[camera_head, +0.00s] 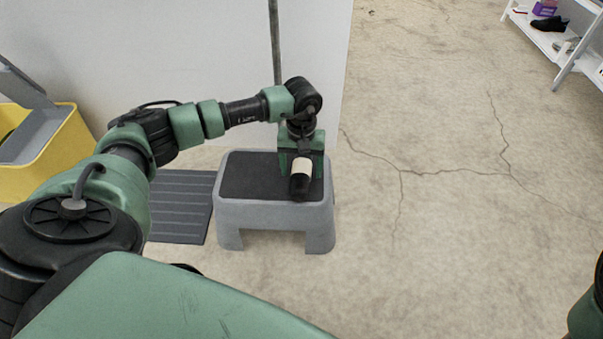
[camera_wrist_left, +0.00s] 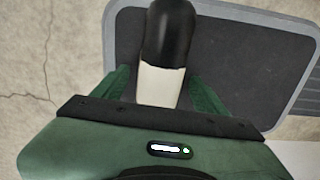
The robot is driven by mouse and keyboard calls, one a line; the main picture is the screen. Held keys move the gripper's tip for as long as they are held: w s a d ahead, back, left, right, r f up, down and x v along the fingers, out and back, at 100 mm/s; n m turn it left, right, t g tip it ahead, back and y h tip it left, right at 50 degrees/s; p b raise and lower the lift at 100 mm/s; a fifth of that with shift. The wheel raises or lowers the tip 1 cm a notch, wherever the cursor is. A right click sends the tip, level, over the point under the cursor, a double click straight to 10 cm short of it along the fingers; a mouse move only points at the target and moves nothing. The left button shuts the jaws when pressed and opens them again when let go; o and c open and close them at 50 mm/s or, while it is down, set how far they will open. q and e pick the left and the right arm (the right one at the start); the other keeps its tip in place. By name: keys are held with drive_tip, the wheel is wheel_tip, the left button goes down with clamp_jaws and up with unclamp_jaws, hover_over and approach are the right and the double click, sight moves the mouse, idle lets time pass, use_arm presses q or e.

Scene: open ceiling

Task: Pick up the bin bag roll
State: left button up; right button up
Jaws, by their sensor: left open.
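The bin bag roll (camera_head: 300,178) is a black roll with a cream band, and it lies on the dark top of a grey step stool (camera_head: 275,213). My left gripper (camera_head: 301,168) is over the stool top, pointing down at the roll. In the left wrist view the roll (camera_wrist_left: 168,38) runs between the two green fingers of the left gripper (camera_wrist_left: 160,88), its cream end nearest the palm. The fingers are apart, with a visible gap on the right side of the roll. Only a bit of my right arm shows at the right edge of the head view, without its gripper.
A grey ribbed mat (camera_head: 180,205) lies left of the stool. A yellow bucket (camera_head: 65,150) stands at the far left, and a pole (camera_head: 275,50) stands by the white wall behind. A white shoe rack (camera_head: 575,50) is at the top right. The cracked floor to the right is clear.

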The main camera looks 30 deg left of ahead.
use_arm(q)
clamp_jaws()
drive_tip(key=shift+r, duration=0.1)
